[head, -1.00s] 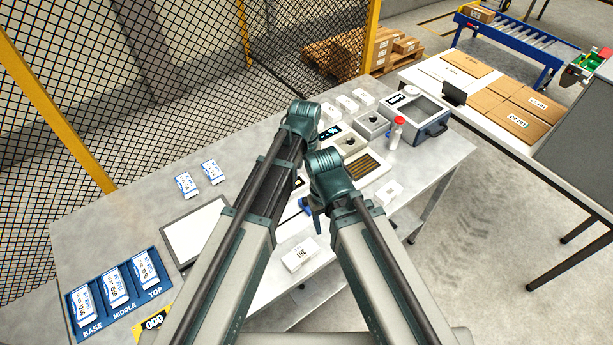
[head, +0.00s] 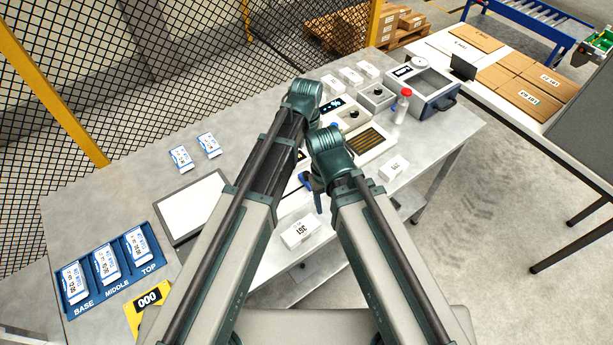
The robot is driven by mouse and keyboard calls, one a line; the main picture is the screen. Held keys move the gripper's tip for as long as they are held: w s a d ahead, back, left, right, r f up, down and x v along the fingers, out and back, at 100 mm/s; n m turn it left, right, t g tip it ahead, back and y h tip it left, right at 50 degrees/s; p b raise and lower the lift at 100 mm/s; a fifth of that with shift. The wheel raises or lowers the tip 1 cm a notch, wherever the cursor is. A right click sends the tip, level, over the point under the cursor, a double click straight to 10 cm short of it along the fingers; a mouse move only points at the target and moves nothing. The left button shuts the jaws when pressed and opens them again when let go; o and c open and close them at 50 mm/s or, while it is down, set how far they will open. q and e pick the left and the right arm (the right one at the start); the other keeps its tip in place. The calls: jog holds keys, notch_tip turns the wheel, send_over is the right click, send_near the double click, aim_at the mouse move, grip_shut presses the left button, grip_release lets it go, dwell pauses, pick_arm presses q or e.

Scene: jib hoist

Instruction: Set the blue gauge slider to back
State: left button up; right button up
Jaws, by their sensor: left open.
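A small blue piece (head: 306,181) shows between my two arms, above the table's front part. I cannot tell whether it is the blue gauge slider or part of the gripper, and no gauge scale can be made out. My left gripper (head: 314,190) shows only in part beside this blue piece, and my arm links cover much of it. It is open, with nothing seen between its jaws. A light panel unit with dark slots (head: 372,141) lies just right of my arms, partly hidden by them. My right gripper is hidden behind my arm links.
A white box (head: 299,232) lies near the front edge. A grey tablet-like board (head: 191,207) and a blue tray of labelled packs (head: 154,253) lie left. Mesh fencing (head: 150,90) runs behind.

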aim_at(306, 173)
pick_arm(q)
notch_tip(306, 173, down, 8)
jog(key=b, duration=0.7)
jog(key=shift+f, duration=0.15)
pick_arm(e)
notch_tip(306, 173, down, 8)
jog(key=shift+f, duration=0.15)
pick_arm(q)
grip_shut()
dwell(0.4)
